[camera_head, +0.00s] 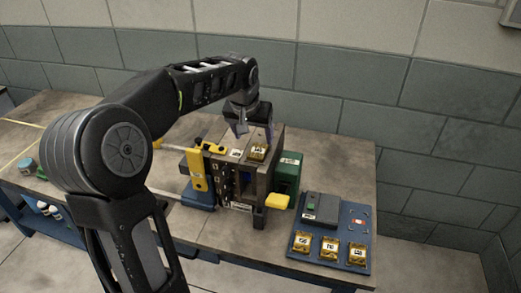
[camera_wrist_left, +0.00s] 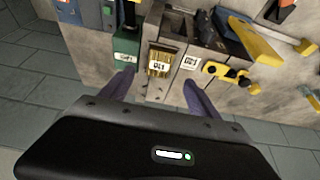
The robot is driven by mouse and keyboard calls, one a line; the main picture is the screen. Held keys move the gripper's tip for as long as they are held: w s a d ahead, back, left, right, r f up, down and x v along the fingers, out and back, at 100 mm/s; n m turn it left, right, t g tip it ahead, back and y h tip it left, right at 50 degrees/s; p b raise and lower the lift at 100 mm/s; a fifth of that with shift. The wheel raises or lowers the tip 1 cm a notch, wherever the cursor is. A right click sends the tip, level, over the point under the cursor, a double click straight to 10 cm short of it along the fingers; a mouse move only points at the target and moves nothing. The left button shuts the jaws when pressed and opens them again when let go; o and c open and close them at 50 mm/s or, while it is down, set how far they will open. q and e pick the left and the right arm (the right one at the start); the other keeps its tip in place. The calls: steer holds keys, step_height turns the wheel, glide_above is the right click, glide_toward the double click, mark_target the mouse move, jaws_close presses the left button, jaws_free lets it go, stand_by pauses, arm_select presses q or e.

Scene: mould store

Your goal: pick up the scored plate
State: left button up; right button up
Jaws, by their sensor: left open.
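A small gold plate (camera_head: 257,152) with a white label lies on top of the grey block-like machine (camera_head: 262,172). In the left wrist view this gold plate (camera_wrist_left: 159,62) shows fine parallel lines, which look like scoring. My left gripper (camera_head: 255,131) is open and empty just above the machine's top. In the wrist view my left fingers (camera_wrist_left: 157,90) are spread to either side of the plate's line, apart from it. Several similar gold plates, one of them here (camera_head: 329,247), lie on a blue tray (camera_head: 300,265); their surfaces are too small to judge. My right gripper is not in view.
A yellow clamp (camera_head: 197,170) stands at the machine's left, with a yellow handle (camera_head: 277,201) at its front right. A green box (camera_head: 290,170) stands close behind on the right. A grey device (camera_head: 320,207) sits on the blue tray. The table's right back corner is clear.

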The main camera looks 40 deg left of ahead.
mark_target(258, 151)
arm_select(q)
steer(key=shift+x, duration=1.45)
steer(key=shift+w+f+p, duration=0.1)
steer(key=shift+f+p, duration=0.1)
steer(key=shift+p, duration=0.2)
steer(key=p+x, duration=0.1)
steer(key=x, duration=0.2)
steer(key=shift+w+f, duration=0.1)
steer(key=shift+f, duration=0.2)
steer(key=shift+w+a+f, duration=0.1)
steer(key=shift+w+f, duration=0.1)
steer(key=shift+f, duration=0.35)
steer(key=shift+c, duration=0.3)
jaws_close()
steer(key=shift+r, duration=0.1)
